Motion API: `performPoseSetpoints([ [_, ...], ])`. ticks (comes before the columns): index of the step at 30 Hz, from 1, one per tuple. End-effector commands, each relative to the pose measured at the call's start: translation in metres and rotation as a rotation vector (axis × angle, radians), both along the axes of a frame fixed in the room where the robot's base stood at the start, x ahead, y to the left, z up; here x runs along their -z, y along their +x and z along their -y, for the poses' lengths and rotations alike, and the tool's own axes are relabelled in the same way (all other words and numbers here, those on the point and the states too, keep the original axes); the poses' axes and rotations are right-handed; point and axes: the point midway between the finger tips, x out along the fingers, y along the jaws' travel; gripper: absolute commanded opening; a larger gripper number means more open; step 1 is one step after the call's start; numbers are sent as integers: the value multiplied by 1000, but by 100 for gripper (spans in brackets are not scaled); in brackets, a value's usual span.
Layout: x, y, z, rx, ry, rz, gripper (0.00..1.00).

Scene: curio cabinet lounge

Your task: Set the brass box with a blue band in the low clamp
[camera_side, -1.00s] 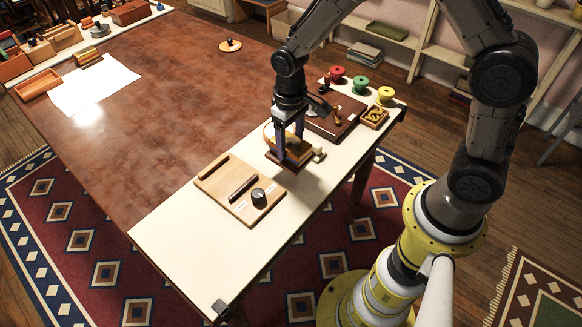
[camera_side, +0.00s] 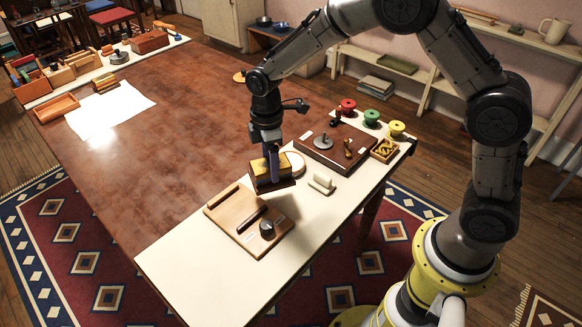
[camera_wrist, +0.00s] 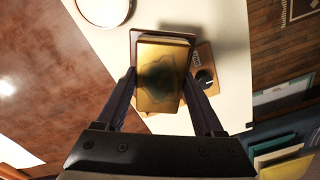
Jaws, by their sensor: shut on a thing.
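My gripper (camera_side: 271,163) is shut on a brass box (camera_side: 272,178), which it holds in the air over the cream strip of the table. In the wrist view the box (camera_wrist: 162,75) sits between the fingers, its brass face with a dark blotch toward the camera and a reddish-brown edge beside it. I cannot make out a blue band. The low clamp appears to be the pale wooden board (camera_side: 222,215) with raised bars and a black knob (camera_side: 267,229), just below the box in the side view. In the wrist view the box partly hides it; the knob (camera_wrist: 204,77) shows.
The front cream strip is clear.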

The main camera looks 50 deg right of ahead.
Motion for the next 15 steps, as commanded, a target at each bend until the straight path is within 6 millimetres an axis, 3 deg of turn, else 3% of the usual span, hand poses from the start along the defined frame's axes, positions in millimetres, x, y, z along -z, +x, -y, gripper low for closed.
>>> performPoseSetpoints([
  [7, -2, 39, -55, -436, 3, 16, 0],
  [10, 3, 46, -74, -481, 3, 20, 0],
  [15, 12, 43, -85, -503, 3, 8, 0],
])
